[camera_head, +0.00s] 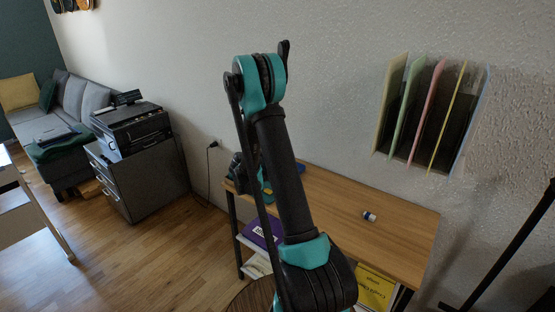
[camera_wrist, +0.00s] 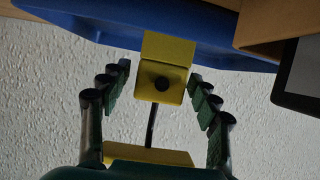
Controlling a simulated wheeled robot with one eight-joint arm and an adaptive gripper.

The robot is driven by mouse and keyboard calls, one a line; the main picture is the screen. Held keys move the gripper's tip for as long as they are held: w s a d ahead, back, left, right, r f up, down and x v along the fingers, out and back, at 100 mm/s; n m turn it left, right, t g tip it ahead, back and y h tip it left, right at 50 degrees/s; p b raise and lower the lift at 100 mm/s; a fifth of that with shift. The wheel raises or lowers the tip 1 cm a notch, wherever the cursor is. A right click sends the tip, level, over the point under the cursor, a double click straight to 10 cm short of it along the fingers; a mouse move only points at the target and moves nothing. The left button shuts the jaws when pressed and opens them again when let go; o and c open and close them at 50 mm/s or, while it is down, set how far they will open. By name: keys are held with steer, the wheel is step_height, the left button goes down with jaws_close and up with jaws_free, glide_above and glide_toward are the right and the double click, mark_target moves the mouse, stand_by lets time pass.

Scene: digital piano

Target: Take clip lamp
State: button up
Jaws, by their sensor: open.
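What looks like the clip lamp shows in the wrist view as a yellow block (camera_wrist: 162,70) with a dark round knob, joined to a long blue part (camera_wrist: 100,18) above. A thin dark rod runs from the block down to another yellow part (camera_wrist: 150,156). My gripper (camera_wrist: 160,78) is open, with one jointed finger on each side of the yellow block. I see gaps between the fingers and the block. In the head view, a bit of blue (camera_head: 300,168) shows at the left end of the desk, mostly hidden behind my arm.
The wooden desk (camera_head: 400,225) stands against the white wall, with a small blue-and-white item (camera_head: 369,216) on it. A file rack (camera_head: 430,115) hangs above. A printer (camera_head: 130,125) sits on a grey cabinet (camera_head: 150,180) to the left. A dark-edged panel (camera_wrist: 298,75) is close at the wrist view's right.

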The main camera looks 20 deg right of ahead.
steer(key=shift+c, duration=0.6)
steer(key=c, duration=0.9)
steer(key=shift+o, duration=0.2)
steer(key=shift+r, duration=2.55)
